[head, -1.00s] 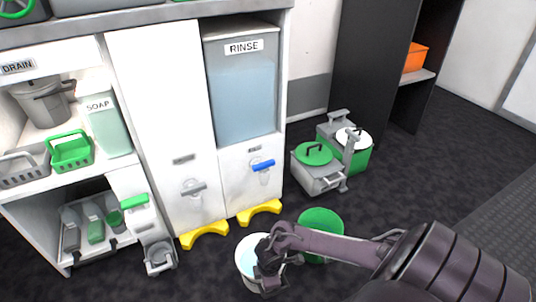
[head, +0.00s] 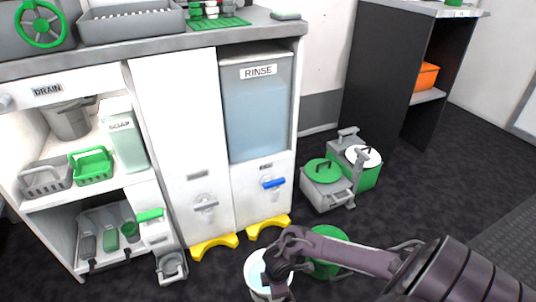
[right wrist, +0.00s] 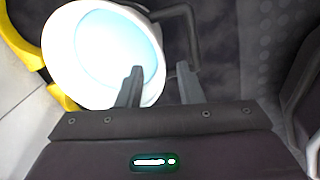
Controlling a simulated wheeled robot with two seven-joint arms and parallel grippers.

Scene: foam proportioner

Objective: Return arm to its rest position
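My right arm reaches in from the lower right of the head view. Its gripper (head: 278,278) is low, at the white bucket (head: 256,272) on the floor. The bucket holds pale blue liquid and also shows in the right wrist view (right wrist: 72,83). In that view my right gripper's two fingers (right wrist: 158,84) are parted with a gap between them, and one overlaps the bucket's rim. I cannot tell whether it touches the rim. A dark bar, possibly the bucket's handle, shows beyond the fingers. My left gripper is out of view.
The cabinet with the rinse tank (head: 256,105) and blue-handled tap (head: 273,183) stands behind the bucket. Yellow floor brackets (head: 214,246) lie at its base. A green bucket (head: 326,262) is beside the arm. Grey and green wheeled containers (head: 327,185) stand farther back. The right floor is clear.

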